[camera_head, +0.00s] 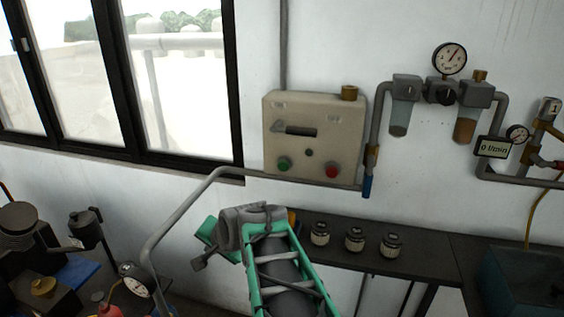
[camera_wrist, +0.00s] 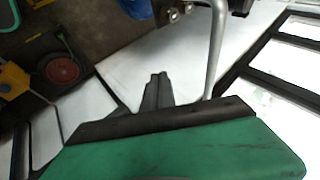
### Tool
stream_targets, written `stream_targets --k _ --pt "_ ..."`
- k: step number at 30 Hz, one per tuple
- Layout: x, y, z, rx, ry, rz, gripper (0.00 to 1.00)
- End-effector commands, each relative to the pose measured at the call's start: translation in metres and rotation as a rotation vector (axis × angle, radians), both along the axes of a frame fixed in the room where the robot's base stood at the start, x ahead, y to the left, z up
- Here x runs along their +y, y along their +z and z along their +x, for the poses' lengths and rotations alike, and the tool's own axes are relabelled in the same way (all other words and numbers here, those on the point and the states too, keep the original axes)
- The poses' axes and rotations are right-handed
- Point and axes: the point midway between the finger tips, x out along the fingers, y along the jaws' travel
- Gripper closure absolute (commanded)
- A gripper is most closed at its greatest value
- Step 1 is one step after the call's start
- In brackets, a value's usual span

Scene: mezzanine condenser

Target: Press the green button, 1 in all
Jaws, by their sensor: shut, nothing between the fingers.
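The green button (camera_head: 284,164) is at the lower left of a beige control box (camera_head: 314,110) on the white wall. A red button (camera_head: 332,171) is at the box's lower right. My gripper (camera_wrist: 157,78) shows in the wrist view with its dark fingers together and nothing between them. In the head view my wrist is below and left of the box, apart from the green button. The green button cannot be made out in the wrist view.
A grey pipe (camera_head: 190,192) bends below the box, close to my wrist. A dark shelf (camera_head: 422,262) holds several small jars. A pressure gauge (camera_head: 450,58) and filters are at right. Dark-framed windows (camera_head: 180,80) are at left.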

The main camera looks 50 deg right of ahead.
Motion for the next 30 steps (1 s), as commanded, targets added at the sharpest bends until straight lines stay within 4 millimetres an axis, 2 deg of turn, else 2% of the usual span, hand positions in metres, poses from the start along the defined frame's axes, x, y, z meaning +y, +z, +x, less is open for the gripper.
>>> stream_targets --k 1,3,6,10,13,24,30 --pt "-0.035 0.017 0.003 -0.071 -0.142 0.076 1.00" --pt "-0.079 0.036 0.005 -0.191 -0.327 0.199 1.00" --pt "-0.133 0.060 -0.003 -0.347 -0.534 0.350 1.00" --pt "-0.177 0.081 -0.016 -0.489 -0.690 0.483 1.00" --pt "-0.191 0.087 -0.022 -0.539 -0.738 0.530 1.00" --pt "-0.194 0.088 -0.021 -0.547 -0.744 0.538 1.00" --pt "-0.210 0.088 -0.013 -0.545 -0.744 0.539 1.00"
